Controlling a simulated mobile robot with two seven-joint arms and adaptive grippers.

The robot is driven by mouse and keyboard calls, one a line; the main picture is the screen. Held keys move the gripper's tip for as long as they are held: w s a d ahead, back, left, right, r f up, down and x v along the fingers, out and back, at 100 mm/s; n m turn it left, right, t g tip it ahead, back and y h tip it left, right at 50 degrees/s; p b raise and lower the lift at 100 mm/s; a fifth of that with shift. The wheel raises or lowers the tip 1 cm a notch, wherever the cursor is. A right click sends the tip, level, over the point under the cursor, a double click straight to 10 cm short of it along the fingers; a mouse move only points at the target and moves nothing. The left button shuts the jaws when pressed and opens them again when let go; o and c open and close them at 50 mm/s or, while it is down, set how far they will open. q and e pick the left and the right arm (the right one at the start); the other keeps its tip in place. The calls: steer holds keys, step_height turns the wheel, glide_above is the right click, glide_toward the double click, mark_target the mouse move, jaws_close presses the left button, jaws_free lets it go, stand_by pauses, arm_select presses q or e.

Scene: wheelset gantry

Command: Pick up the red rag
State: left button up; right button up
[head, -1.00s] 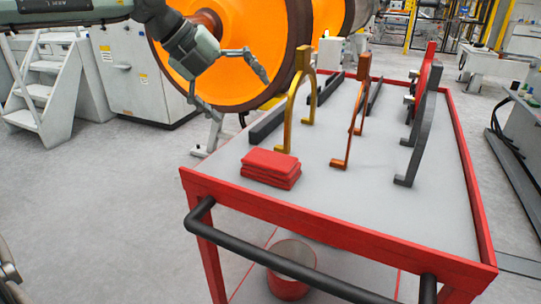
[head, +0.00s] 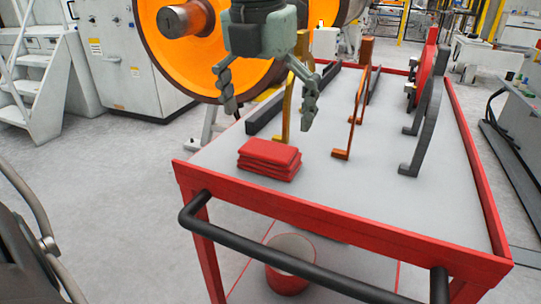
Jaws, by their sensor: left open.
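The red rag (head: 269,158) lies folded in a small stack on the grey top of the cart (head: 340,195), near its front left corner. My left gripper (head: 268,118) is open and empty, pointing down above and a little behind the rag in the picture. Its two fingers are spread wide apart and do not appear to touch the rag. The right finger partly covers the yellow gauge frame. My right gripper is not clearly seen; only a blurred dark part shows at the lower left edge.
A yellow curved frame (head: 287,103), an orange one (head: 357,112) and a grey one (head: 424,125) stand on the cart. A red rim and black handle (head: 290,258) edge its front. A red bucket (head: 290,264) sits on the lower shelf. Orange wheels (head: 215,60) stand behind.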

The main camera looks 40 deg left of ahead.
mark_target(270, 149)
arm_select(q)
steer(key=f, duration=0.6)
steer(key=shift+w+f, duration=0.3)
steer(key=shift+f, duration=0.1)
arm_select(e)
steer(key=shift+f, duration=0.45)
arm_select(q)
steer(key=shift+d, duration=0.1)
steer(key=c, duration=1)
steer(key=shift+r, duration=0.15)
arm_select(e)
steer(key=shift+a, duration=0.1)
arm_select(q)
steer(key=shift+r, duration=0.6)
step_height(270, 149, up, 2)
steer(key=shift+r, duration=0.15)
steer(key=s+a+b, duration=0.2)
steer(key=s+a, duration=0.2)
steer(key=a, duration=1.3)
steer(key=shift+a, duration=0.3)
arm_select(e)
steer(key=shift+w+d+v, duration=0.1)
steer(key=shift+d+v, duration=0.1)
steer(key=shift+v, duration=0.7)
steer(key=shift+w+d+v, duration=0.1)
steer(key=shift+d+v, duration=0.1)
steer(key=shift+v, duration=0.7)
steer(key=shift+w+d+v, duration=0.1)
steer(key=shift+d+v, duration=0.05)
steer(key=shift+v, duration=0.8)
